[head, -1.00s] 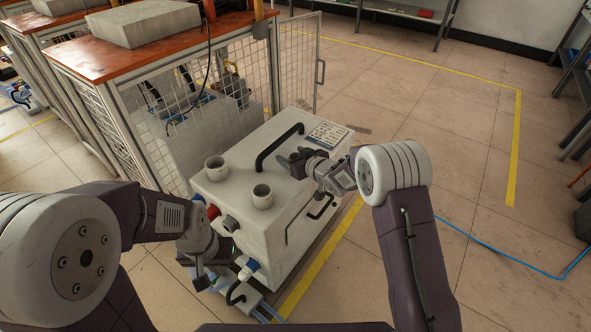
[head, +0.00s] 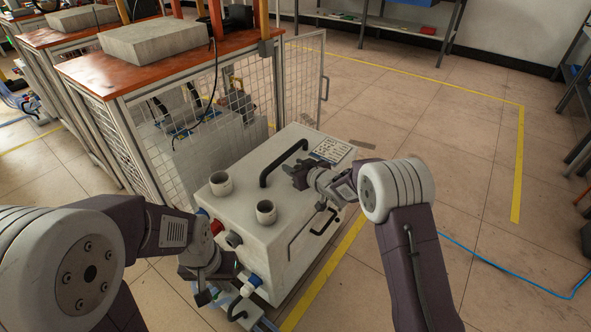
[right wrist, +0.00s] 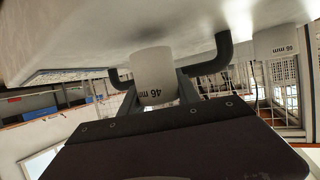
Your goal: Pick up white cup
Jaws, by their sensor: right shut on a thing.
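A white cup marked "46 mm" (right wrist: 152,72) stands between the fingers of my right gripper (right wrist: 155,92) in the right wrist view, which is upside down. The gripper is shut on it, in front of the black handle (right wrist: 224,48). In the head view my right gripper (head: 299,174) is over the box top beside the handle and hides this cup. Two more white cups stand on the box, one at the back left (head: 221,185) and one nearer the front (head: 265,213). My left gripper (head: 204,298) hangs low by the box's left side; its jaws are unclear.
The white heater box (head: 275,240) has knobs and plugs on its left end and a label plate (head: 333,150) at its right. A mesh cage with an orange top (head: 160,75) stands behind it. Open tiled floor with yellow lines and a blue cable (head: 500,272) lies right.

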